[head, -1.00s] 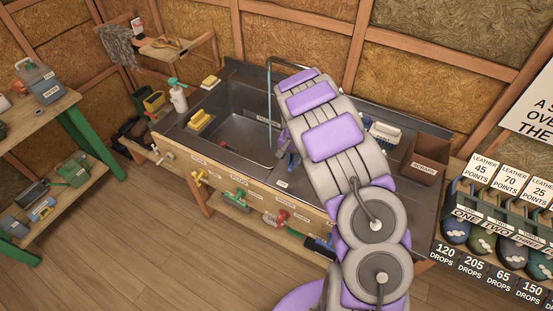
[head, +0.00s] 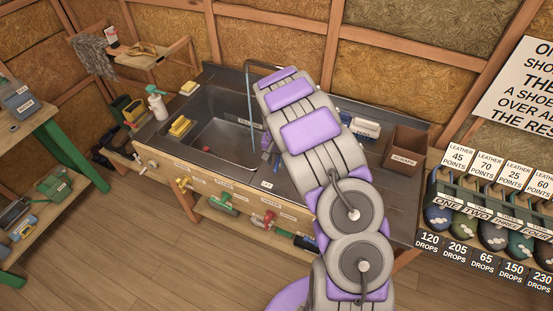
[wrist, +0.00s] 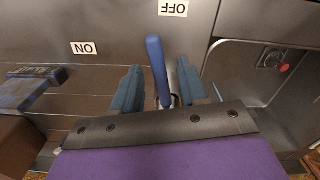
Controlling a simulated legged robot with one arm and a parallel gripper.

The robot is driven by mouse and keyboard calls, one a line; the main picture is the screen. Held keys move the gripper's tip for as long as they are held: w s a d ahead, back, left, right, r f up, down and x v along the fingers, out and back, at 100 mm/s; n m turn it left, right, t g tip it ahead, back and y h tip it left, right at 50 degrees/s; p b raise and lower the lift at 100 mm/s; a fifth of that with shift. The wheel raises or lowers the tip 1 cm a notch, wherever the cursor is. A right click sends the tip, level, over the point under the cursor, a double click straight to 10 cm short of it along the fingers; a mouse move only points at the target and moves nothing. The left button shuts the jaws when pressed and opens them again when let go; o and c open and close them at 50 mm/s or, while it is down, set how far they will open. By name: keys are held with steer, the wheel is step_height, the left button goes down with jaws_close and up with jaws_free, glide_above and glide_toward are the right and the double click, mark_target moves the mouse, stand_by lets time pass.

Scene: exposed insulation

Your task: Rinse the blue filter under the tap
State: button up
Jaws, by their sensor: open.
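In the wrist view, my gripper (wrist: 157,90) is open, with one blue-grey finger on each side of an upright blue lever (wrist: 155,65). Whether either finger touches the lever is unclear. The lever stands between an ON label and an upside-down OFF label. A flat blue piece with a label (wrist: 38,88) lies at the left of the wrist view; it may be the filter, but its lettering is hard to read. My arm hides most of my gripper there.
A small red thing (head: 206,149) lies by the drain in the otherwise bare basin. Yellow sponges (head: 180,126) and a soap bottle (head: 157,103) stand left of it. A brown scraps box (head: 403,150) is on the right counter.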

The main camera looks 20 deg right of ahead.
step_height(320, 180, up, 17)
steer(key=p, duration=0.2)
stand_by(0.3)
steer(key=shift+r, duration=0.15)
steer(key=s+a+r+n, duration=0.1)
steer(key=s+a+r, duration=0.1)
steer(key=s, duration=0.8)
steer(key=s+a+r+n+b, duration=0.1)
steer(key=s+a+r, duration=0.2)
steer(key=s, duration=0.7)
steer(key=s+a+r+n+g+b, duration=0.1)
steer(key=s+a+r+n, duration=0.1)
steer(key=s, duration=0.8)
steer(key=shift+a+r, duration=0.65)
steer(key=shift+r, duration=0.1)
steer(key=shift+o, duration=0.2)
steer(key=s+a+f+n, duration=0.2)
steer(key=s, duration=0.9)
steer(key=shift+a+n+g+b, duration=0.15)
steer(key=shift+n+g+b, duration=0.15)
steer(key=shift+g+b, duration=0.1)
steer(key=shift+s+f, duration=0.1)
